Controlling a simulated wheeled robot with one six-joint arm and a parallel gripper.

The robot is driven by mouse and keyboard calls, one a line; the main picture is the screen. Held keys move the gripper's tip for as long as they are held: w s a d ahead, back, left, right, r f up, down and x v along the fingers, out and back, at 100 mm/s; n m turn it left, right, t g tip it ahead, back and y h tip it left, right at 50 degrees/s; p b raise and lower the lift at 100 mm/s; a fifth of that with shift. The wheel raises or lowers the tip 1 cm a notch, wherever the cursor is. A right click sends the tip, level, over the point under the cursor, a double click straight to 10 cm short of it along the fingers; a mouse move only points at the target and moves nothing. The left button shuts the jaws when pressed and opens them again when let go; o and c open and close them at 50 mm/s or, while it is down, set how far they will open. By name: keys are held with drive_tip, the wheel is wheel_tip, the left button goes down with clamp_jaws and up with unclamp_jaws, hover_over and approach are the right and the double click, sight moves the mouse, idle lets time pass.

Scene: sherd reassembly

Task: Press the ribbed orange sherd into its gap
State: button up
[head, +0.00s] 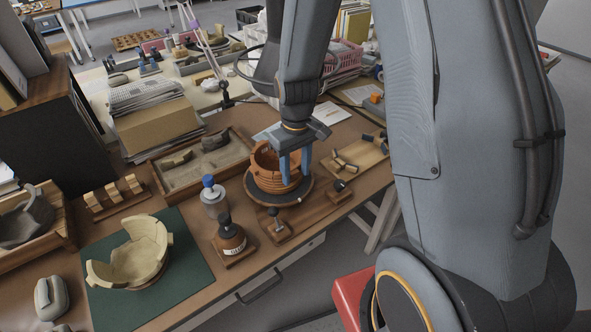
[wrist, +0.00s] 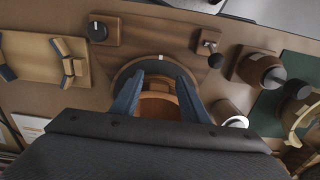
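The ribbed orange pot (head: 270,176) stands upright on a dark round turntable (head: 303,197); the turntable's rim also shows in the wrist view (wrist: 158,62). My gripper (head: 295,172) points down at the pot's right side, its two blue fingers apart. In the wrist view the fingers of my gripper (wrist: 158,88) reach over the turntable, with the ribbed orange sherd (wrist: 160,108) between them, apparently gripped at its sides. It is at the pot's wall. My fingers and palm hide the seam, so I cannot tell how closely the edges meet.
A cream broken bowl (head: 130,262) sits on a green mat (head: 190,285) at left.

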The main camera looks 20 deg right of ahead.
drive_tip(key=shift+o, duration=0.2)
drive_tip(key=shift+r, duration=0.1)
wheel_tip(320, 180, up, 8)
drive_tip(key=b, duration=0.1)
idle(0.5)
idle(0.3)
drive_tip(key=s+r+m+t, duration=0.1)
drive_tip(key=s+r+m, duration=0.1)
drive_tip(key=s, duration=0.9)
drive_tip(key=shift+d+m, duration=0.25)
drive_tip(key=shift+m, duration=0.55)
